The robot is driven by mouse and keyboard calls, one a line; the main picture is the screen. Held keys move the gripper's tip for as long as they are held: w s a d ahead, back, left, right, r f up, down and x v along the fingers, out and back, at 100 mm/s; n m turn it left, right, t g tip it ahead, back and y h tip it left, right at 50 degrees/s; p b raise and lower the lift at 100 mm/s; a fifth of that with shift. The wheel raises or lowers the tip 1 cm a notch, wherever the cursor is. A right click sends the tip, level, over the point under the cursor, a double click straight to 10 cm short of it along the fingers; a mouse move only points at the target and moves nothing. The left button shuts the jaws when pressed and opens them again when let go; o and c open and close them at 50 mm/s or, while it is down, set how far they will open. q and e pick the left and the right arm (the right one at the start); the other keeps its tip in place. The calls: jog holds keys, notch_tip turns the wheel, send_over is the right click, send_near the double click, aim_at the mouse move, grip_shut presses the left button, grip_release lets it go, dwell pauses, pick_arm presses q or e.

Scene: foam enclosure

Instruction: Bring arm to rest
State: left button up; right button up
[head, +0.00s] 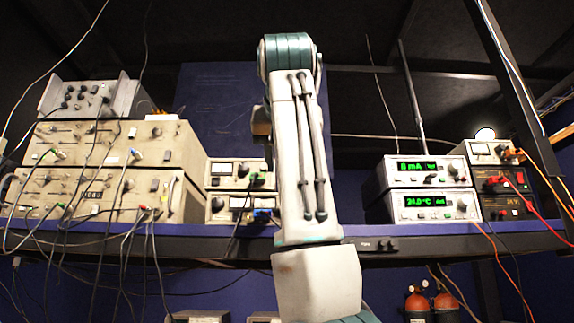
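A white arm with teal joint bands (302,160) rises from the bottom edge, right of centre, in the head view. It stands nearly upright in front of the shelf, with its teal joint (287,52) at the top. Two dark rods run along its front. A small brownish part shows at its left side, partly hidden behind it. I cannot tell from this view which of my arms it is. No gripper fingers show, so neither gripper is in view.
A blue shelf (345,233) with a dark front edge crosses the view behind the arm. Beige instruments (110,190) stand left, metered boxes (240,172) near centre, green-display units (428,172) right. Loose cables hang in front. Red cylinders (418,303) stand below right.

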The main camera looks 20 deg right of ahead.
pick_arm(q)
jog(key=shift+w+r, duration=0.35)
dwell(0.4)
